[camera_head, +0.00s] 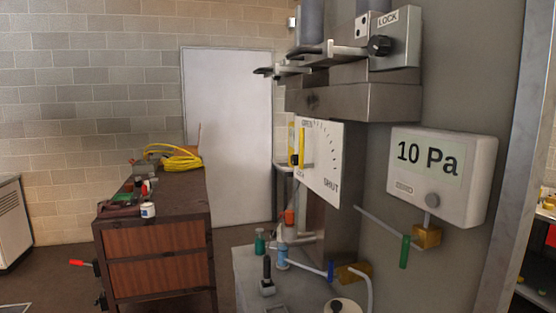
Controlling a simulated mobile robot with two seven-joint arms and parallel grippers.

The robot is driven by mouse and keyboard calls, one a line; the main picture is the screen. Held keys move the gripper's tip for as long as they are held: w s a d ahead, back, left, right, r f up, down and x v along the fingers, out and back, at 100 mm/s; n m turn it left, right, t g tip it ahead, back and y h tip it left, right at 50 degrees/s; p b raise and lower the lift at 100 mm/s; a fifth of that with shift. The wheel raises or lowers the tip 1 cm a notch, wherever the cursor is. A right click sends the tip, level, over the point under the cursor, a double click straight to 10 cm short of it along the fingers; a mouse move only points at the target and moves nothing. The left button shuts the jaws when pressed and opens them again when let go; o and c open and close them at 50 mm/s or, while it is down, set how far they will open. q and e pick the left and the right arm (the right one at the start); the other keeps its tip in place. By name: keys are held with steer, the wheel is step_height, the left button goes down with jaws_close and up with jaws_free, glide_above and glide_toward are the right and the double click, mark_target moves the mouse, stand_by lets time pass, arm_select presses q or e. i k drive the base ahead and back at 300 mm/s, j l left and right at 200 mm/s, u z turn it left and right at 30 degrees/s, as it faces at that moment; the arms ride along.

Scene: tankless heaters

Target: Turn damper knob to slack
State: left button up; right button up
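A black damper knob (380,46) sits on a grey plate marked LOCK (400,22) at the upper right. The word "slack" cannot be read anywhere in view. Flat metal bars with dark ends (318,55) extend left from beside the knob. Below, a white dial plate (325,165) is marked OPEN at the top and SHUT at the lower right. A yellow pointer (301,148) stands nearly upright at its left side.
A white gauge box (440,175) reading 10 Pa hangs right of the dial. Pipes and small valves, one with a green handle (405,251), lie below. A brown cabinet (155,250) with yellow cable (175,158) stands left. Floor shows between the white cabinet (12,225) and brown cabinet.

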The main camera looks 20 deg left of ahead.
mark_target(294, 159)
steer(key=i+j, duration=0.1)
steer(key=j, duration=0.45)
steer(key=i+j, duration=0.1)
steer(key=j, duration=0.45)
steer(key=i+j, duration=0.1)
steer(key=j, duration=0.45)
